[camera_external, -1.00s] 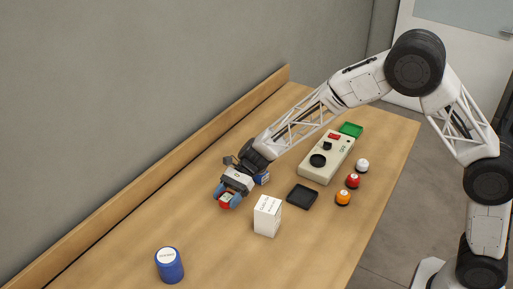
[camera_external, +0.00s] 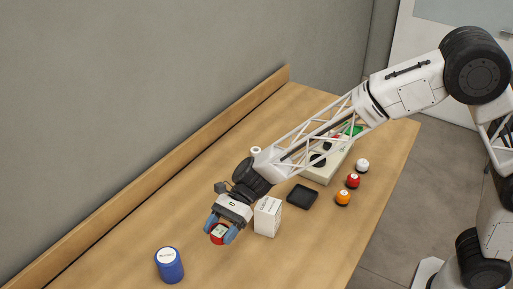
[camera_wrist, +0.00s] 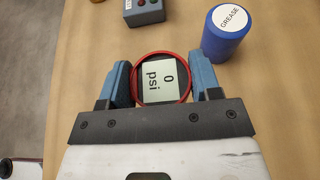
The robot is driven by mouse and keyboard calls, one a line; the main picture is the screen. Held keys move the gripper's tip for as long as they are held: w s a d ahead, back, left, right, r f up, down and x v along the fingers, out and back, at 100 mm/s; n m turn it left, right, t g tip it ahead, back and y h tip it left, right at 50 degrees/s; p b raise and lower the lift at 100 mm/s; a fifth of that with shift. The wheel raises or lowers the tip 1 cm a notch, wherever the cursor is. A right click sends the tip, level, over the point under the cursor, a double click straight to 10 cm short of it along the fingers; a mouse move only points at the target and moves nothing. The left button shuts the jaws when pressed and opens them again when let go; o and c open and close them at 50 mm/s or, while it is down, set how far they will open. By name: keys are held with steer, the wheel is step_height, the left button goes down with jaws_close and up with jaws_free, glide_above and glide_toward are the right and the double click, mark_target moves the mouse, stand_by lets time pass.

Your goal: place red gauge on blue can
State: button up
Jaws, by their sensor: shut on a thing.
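The red gauge (camera_wrist: 161,80) has a red rim and a pale face reading "0 psi". My gripper (camera_external: 219,232) is shut on it, with one blue fingertip on each side. The gauge also shows in the external view (camera_external: 218,234), between the fingertips, above the table. The blue can (camera_external: 169,266) stands upright at the front left of the table, with a white "GREASE" label on top. In the wrist view the blue can (camera_wrist: 228,38) is at the upper right, apart from the gauge and beyond the right fingertip.
A white box (camera_external: 267,217) stands right of my gripper. A black tray (camera_external: 302,196) and orange (camera_external: 343,198), red (camera_external: 353,181) and white (camera_external: 362,165) balls lie farther right. A beige device (camera_external: 325,171) is partly behind my arm.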

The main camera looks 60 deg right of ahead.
steer(key=s+a, duration=0.1)
steer(key=s+a+r, duration=0.1)
steer(key=s+a, duration=0.1)
steer(key=shift+r, duration=0.3)
steer(key=shift+w, duration=0.1)
glide_above(167, 255)
steer(key=shift+w+f, duration=0.1)
steer(key=shift+f, duration=0.65)
stand_by(0.5)
steer(key=shift+f, duration=1.75)
steer(key=shift+f, duration=0.1)
steer(key=o, duration=1)
